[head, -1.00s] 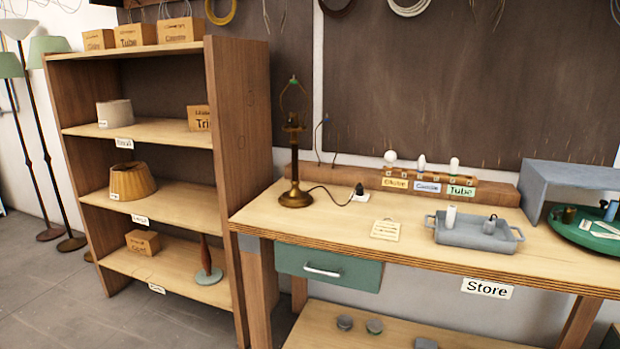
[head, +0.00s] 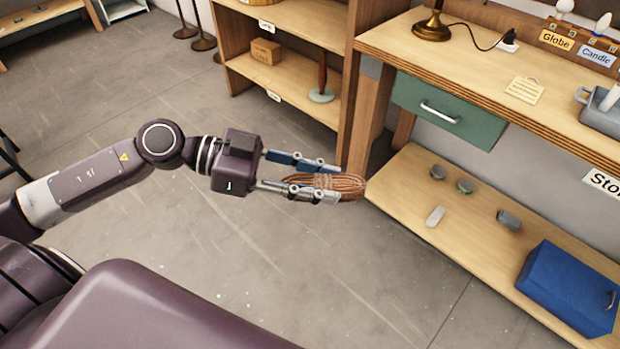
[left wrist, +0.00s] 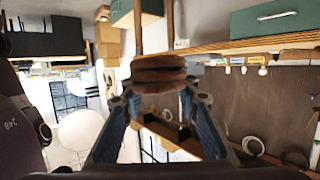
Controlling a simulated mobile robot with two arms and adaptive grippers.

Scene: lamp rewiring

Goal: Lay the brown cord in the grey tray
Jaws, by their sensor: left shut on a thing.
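My left gripper (head: 328,182) is shut on the brown cord (head: 350,185), a coiled bundle. It holds the cord in the air over the floor, left of the bench's lower shelf in the head view. In the left wrist view the cord (left wrist: 160,75) sits between the two fingertips. The grey tray (head: 606,112) stands on the bench top at the right edge of the head view, and only its left part with a handle shows. A white object stands in it. My right gripper is not in view.
The bench top (head: 455,55) holds a lamp base (head: 432,27), a plug and a paper note (head: 524,90). A green drawer (head: 447,110) is below. The lower shelf (head: 400,187) carries small parts and a blue box (head: 568,287). A shelf unit (head: 350,60) stands to the left.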

